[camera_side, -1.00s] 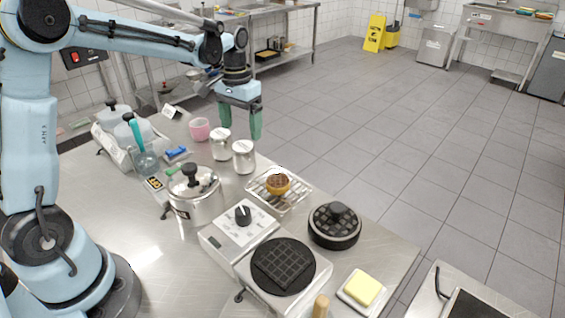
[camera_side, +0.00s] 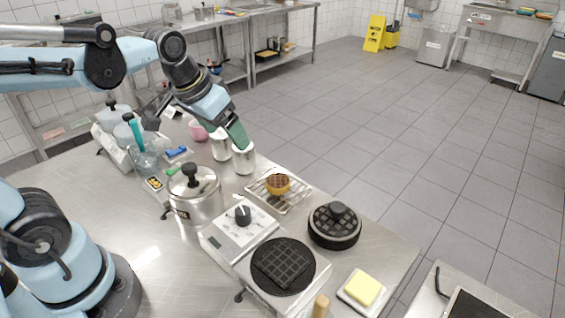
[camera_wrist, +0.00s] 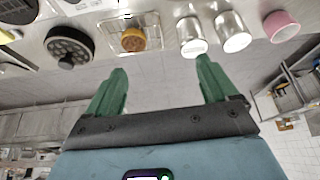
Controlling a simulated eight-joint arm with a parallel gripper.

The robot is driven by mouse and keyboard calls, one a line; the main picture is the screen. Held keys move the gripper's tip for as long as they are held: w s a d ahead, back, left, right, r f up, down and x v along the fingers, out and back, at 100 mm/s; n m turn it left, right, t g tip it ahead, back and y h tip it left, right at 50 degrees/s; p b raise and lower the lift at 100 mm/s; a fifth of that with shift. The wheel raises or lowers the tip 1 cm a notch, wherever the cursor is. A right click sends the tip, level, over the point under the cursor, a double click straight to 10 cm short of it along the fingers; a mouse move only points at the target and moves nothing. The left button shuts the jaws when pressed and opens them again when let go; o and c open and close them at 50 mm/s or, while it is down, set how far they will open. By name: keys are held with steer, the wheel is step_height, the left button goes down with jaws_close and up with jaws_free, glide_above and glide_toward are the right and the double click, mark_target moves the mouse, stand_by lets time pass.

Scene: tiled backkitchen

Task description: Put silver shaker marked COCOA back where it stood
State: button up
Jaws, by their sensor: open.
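Two silver shakers stand upright side by side near the table's far edge. One shaker (camera_side: 221,149) is nearer the pink cup, and the other shaker (camera_side: 243,161) is nearer the wire rack. In the wrist view they are the right shaker (camera_wrist: 232,34) and the left shaker (camera_wrist: 190,38). I cannot read COCOA on either. My gripper (camera_side: 238,138) is tilted, with its green fingers overlapping the shakers' tops in the side view. In the wrist view my gripper (camera_wrist: 160,65) is open, with nothing between its fingers.
A pink cup (camera_side: 197,131) stands just beyond the shakers. Floor lies beyond the table edge.

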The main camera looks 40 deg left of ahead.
steer(key=shift+s+d+f+m+t, duration=0.1)
steer(key=shift+s+d+f+t, duration=0.3)
steer(key=shift+s, duration=0.3)
steer(key=shift+s+d+f+m+t, duration=0.1)
steer(key=shift+s+d+f+t, duration=0.25)
steer(key=shift+s, duration=0.3)
steer(key=shift+s+d+f+m+t, duration=0.1)
steer(key=shift+s+d+f+t, duration=0.3)
steer(key=shift+s, duration=0.3)
steer(key=shift+a, duration=0.1)
